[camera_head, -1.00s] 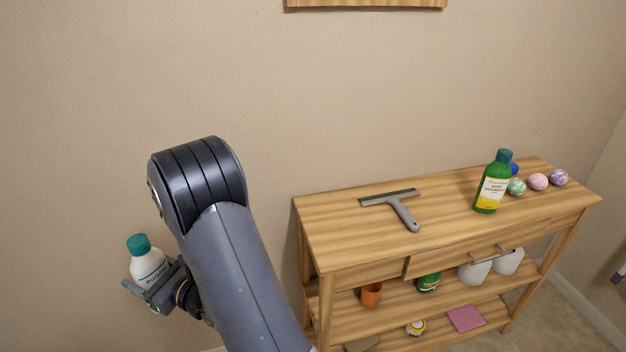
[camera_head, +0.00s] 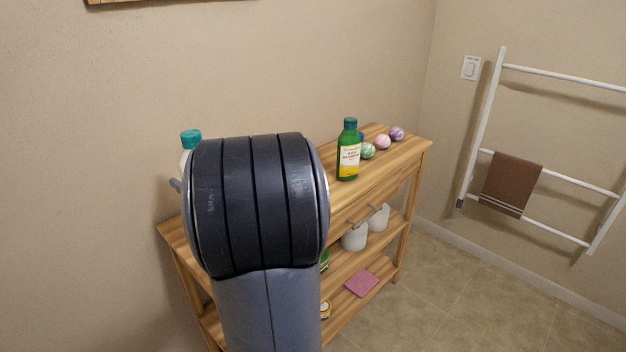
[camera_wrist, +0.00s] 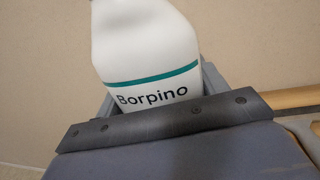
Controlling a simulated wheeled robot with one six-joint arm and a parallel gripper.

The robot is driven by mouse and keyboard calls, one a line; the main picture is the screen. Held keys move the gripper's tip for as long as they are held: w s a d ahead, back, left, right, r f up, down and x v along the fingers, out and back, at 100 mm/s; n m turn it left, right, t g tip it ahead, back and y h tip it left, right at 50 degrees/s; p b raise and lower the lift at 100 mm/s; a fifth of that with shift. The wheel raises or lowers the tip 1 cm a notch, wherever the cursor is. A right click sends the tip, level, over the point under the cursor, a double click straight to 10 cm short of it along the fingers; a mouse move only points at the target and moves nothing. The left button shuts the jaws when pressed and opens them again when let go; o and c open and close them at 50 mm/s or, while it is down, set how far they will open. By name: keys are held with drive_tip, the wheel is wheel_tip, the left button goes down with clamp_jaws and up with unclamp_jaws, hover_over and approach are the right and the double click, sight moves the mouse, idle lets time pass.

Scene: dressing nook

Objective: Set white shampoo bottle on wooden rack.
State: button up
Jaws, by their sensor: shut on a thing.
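The white shampoo bottle (camera_wrist: 150,50) has a teal band and the word "Borpino", and leans a little in the wrist view. My gripper (camera_wrist: 165,118) is shut on it. In the head view only the teal cap and a sliver of the white bottle (camera_head: 184,160) show, left of my arm, which hides the rest and most of the gripper. The wooden rack (camera_head: 404,152) has a top and lower shelves. The bottle appears near the rack's left end, above top height. My arm covers much of the left part of the top.
A green bottle (camera_head: 348,155) and several marbled balls (camera_head: 382,142) stand on the right part of the rack top. White containers (camera_head: 355,238) and a pink cloth (camera_head: 361,284) are on the lower shelves. A white ladder rail (camera_head: 483,130) with a brown towel (camera_head: 510,184) stands at right.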

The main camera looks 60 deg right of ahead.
drive_tip(key=f, duration=0.3)
drive_tip(key=f+b, duration=0.1)
drive_tip(key=f, duration=0.2)
drive_tip(key=d+f, duration=0.1)
drive_tip(key=f, duration=0.2)
drive_tip(key=shift+s+f, duration=0.2)
drive_tip(key=shift+s, duration=0.1)
drive_tip(key=shift+f+b, duration=0.2)
drive_tip(key=shift+b, duration=0.2)
drive_tip(key=o, duration=1.2)
drive_tip(key=shift+r, duration=0.15)
drive_tip(key=s, duration=0.4)
drive_tip(key=s+a, duration=0.1)
drive_tip(key=s, duration=0.7)
drive_tip(key=shift+a, duration=0.3)
